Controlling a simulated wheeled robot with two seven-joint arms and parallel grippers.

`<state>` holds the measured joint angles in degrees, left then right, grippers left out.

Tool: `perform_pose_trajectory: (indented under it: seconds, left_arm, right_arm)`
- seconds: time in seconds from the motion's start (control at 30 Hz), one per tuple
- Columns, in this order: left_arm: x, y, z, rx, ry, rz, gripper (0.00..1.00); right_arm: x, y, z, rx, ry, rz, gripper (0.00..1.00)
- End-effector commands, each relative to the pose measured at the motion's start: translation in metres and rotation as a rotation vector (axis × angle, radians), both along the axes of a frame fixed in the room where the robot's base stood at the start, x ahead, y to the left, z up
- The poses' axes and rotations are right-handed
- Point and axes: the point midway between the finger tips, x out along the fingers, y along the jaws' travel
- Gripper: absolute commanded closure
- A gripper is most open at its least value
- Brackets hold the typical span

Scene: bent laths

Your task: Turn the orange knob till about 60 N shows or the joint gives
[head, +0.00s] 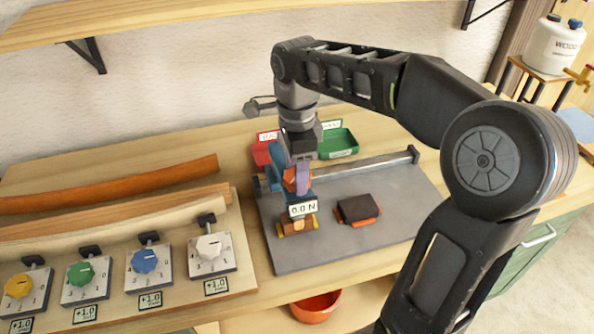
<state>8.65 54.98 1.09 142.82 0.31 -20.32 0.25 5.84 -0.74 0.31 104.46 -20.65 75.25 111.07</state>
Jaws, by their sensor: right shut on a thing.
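The orange knob (290,184) sits on a blue upright device on the grey plate and is partly covered by my right gripper. My right gripper (298,168) points down from above and is shut on the knob. The white display (303,209) below it reads 0.0 N. A short wooden piece with orange parts (297,227) lies under the display; whether the device touches it I cannot tell. My left gripper is not in view.
A dark block with orange edges (358,209) lies on the grey plate (330,247). A red bin (261,153) and a green bin (338,143) stand behind. Bent laths (110,187) and several dial boxes (150,262) are at the left. A round orange bowl (315,305) is below.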

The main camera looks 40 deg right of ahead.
Motion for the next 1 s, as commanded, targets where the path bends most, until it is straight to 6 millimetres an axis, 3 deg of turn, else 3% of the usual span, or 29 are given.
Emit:
perform_pose_trajectory:
  seconds: [0.17, 0.2, 0.43, 0.77, 1.0]
  left_arm:
    - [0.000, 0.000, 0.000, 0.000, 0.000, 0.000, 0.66]
    - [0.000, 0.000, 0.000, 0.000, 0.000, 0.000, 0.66]
    - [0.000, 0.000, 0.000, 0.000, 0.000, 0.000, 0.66]
    - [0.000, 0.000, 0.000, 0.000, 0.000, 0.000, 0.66]
    - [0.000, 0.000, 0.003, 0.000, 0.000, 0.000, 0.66]
  right_arm:
    - [0.001, 0.000, 0.001, -0.001, -0.003, 0.001, 0.89]
    - [0.001, 0.000, 0.001, -0.001, -0.003, 0.001, 0.46]
    - [0.000, 0.000, 0.000, -0.001, -0.002, 0.002, 0.27]
    - [0.000, 0.000, 0.003, 0.000, -0.001, 0.002, 0.26]
    - [0.001, 0.000, 0.034, 0.000, -0.003, 0.003, 0.26]
